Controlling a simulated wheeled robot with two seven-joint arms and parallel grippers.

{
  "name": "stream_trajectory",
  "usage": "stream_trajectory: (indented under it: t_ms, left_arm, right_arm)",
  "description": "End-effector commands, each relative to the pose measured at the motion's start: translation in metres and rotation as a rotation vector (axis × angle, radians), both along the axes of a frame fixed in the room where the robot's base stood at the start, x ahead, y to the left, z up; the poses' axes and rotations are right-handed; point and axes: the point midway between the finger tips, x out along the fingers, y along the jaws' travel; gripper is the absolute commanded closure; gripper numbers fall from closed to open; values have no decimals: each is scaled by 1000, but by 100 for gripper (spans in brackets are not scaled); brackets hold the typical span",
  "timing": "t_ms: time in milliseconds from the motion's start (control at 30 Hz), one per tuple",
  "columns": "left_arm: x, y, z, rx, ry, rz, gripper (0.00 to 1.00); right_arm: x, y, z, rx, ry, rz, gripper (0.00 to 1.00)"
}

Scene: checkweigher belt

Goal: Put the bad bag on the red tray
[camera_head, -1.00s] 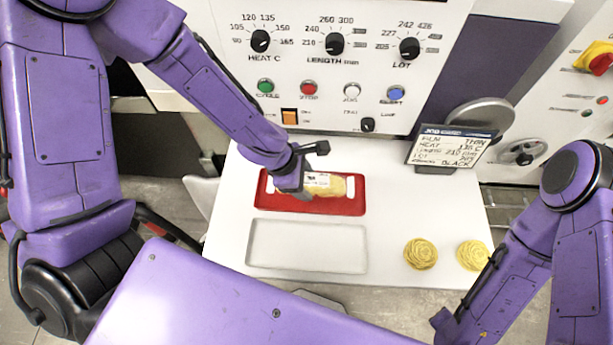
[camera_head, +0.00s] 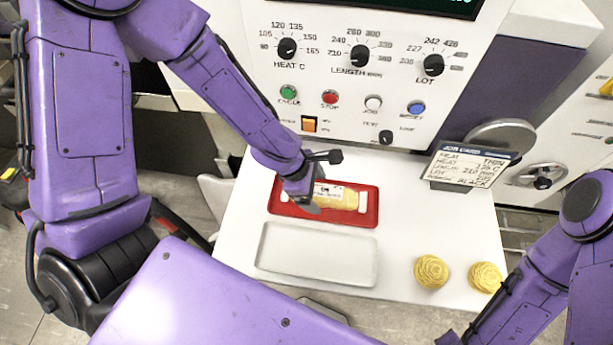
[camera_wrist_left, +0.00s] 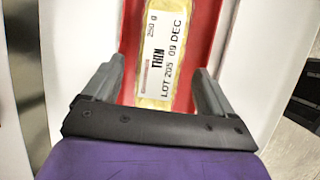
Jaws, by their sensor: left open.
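The bag (camera_head: 343,199), yellow with a white label, lies on the red tray (camera_head: 371,207). In the left wrist view the bag (camera_wrist_left: 165,45) shows a label reading 250 g, THIN, LOT 205, 09 DEC. The red tray (camera_wrist_left: 207,25) shows beneath it. My left gripper (camera_head: 312,199) is at the left part of the bag and hides that end in the head view. In the left wrist view its open fingers (camera_wrist_left: 156,78) stand on either side of the bag's near end, with gaps.
An empty white tray (camera_head: 318,278) lies in front of the red tray. Two yellow nest-like bundles (camera_head: 431,271) (camera_head: 485,277) stand at the right on the white table (camera_head: 405,232). A job card (camera_head: 470,166) and the control panel (camera_head: 345,100) stand behind.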

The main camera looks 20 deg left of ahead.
Motion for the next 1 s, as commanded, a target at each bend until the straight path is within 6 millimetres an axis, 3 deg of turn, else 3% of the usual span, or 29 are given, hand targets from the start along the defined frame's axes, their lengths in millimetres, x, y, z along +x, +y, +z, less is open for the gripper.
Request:
stream_trajectory:
  t_ms: [200, 400, 600, 1000]
  left_arm:
    - [-8, 18, 46, 7, -8, -2, 14]
    - [-15, 30, 79, 3, -6, 2, 14]
    - [-19, 34, 91, 1, 0, 1, 14]
    - [-18, 33, 91, 0, 0, -1, 14]
  right_arm:
    - [0, 0, -1, 0, 0, 0, 57]
    - [0, 0, -1, 0, 0, 0, 57]
    - [0, 0, -1, 0, 0, 0, 57]
    - [0, 0, -1, 0, 0, 0, 57]
